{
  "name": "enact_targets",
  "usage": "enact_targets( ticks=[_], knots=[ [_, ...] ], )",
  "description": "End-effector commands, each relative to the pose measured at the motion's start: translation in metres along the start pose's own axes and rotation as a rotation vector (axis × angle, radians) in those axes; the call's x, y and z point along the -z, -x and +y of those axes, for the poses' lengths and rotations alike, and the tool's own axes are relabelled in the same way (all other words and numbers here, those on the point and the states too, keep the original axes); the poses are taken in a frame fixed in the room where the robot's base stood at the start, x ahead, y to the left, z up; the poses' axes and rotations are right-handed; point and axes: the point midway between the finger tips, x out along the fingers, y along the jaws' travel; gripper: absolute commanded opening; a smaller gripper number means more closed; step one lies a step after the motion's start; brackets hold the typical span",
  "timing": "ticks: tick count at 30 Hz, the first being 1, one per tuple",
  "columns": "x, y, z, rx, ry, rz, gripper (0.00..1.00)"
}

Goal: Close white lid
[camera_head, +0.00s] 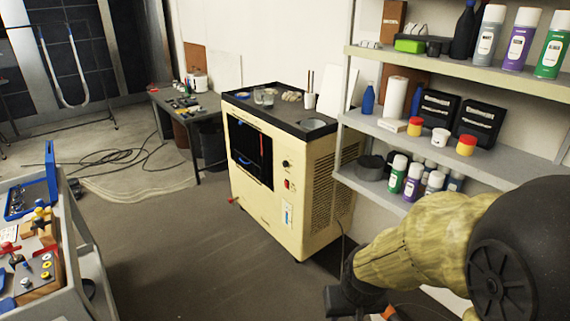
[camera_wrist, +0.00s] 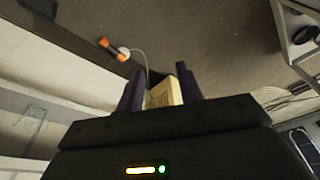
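The cream cabinet (camera_wrist: 164,93) shows in the background beyond the fingers. In the head view my arm comes in from the lower right, and my wrist is low, right of the cabinet and away from its top; the fingertips are not clear there.
Grey shelves (camera_head: 475,155) with spray cans and jars stand close on the right, beside my arm. A cart (camera_head: 65,262) with parts is at the left. A small table (camera_head: 185,103) is behind. The floor (camera_head: 160,245) between cart and cabinet is clear. Cables lie farther back.

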Motion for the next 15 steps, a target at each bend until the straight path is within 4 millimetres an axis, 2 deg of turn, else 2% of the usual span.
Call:
enact_targets(
  ticks=[1, 5, 6, 11, 15],
  knots=[
    [0.0, 0.0, 0.0, 0.0, 0.0, 0.0, 0.28],
    [0.002, 0.008, 0.0, 0.0, 0.0, 0.0, 0.03],
    [0.003, 0.013, 0.0, 0.0, 0.0, 0.0, 0.0],
    [0.011, 0.046, 0.0, 0.0, 0.0, 0.0, 0.0],
    [0.02, 0.083, 0.0, 0.0, 0.0, 0.001, 0.0]
  ],
)
